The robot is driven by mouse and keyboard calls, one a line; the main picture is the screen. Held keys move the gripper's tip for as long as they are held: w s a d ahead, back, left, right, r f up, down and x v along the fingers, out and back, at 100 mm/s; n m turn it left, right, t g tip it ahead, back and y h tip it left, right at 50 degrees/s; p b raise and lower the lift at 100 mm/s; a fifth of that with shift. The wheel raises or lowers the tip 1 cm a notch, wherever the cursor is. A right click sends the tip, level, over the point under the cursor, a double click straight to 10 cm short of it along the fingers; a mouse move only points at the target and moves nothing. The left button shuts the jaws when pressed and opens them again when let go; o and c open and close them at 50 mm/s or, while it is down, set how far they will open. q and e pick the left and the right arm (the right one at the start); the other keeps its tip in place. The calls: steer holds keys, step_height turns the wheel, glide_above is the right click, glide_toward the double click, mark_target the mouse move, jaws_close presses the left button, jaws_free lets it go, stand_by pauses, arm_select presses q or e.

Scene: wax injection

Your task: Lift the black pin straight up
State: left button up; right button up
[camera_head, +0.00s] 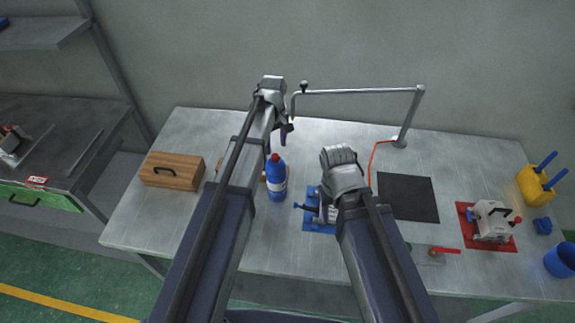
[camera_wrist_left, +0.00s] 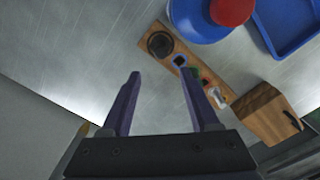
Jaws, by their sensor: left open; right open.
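My left gripper (camera_head: 287,130) is raised over the back of the table, left of centre. In the left wrist view its two fingers (camera_wrist_left: 157,85) are apart with nothing between them. A wooden rack (camera_wrist_left: 188,70) lies beyond the fingertips. It holds a large black round piece (camera_wrist_left: 160,43), a small dark piece (camera_wrist_left: 180,61) near the right fingertip, and green, red and pale pieces; I cannot tell which black piece is the pin. In the head view the arm and bottle mostly hide the rack. My right gripper (camera_head: 342,160) is over the blue fixture (camera_head: 321,213); its fingertips are hidden.
A blue bottle (camera_head: 276,178) with a red cap stands beside the rack. A wooden box (camera_head: 172,171) is at the left. A bent metal arm (camera_head: 360,91) rises at the back. A black mat (camera_head: 408,198) and red-based fixture (camera_head: 490,222) lie at the right.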

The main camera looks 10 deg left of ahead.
arm_select(q)
step_height(320, 180, down, 3)
steer(key=b, duration=0.2)
steer(key=shift+s+r+b, duration=0.15)
steer(key=shift+r+b, duration=0.05)
steer(key=shift+b, duration=0.15)
arm_select(e)
step_height(320, 180, down, 3)
steer(key=shift+s+a+r, duration=0.1)
steer(key=shift+r, duration=0.1)
arm_select(q)
steer(key=shift+s, duration=0.1)
arm_select(e)
steer(key=shift+f, duration=0.1)
arm_select(q)
steer(key=f+b, duration=0.5)
steer(key=shift+s+d+f, duration=0.1)
steer(key=shift+s+d, duration=0.2)
steer(key=shift+d, duration=0.1)
arm_select(e)
step_height(320, 180, down, 5)
steer(key=shift+f, duration=0.1)
arm_select(q)
jaws_close()
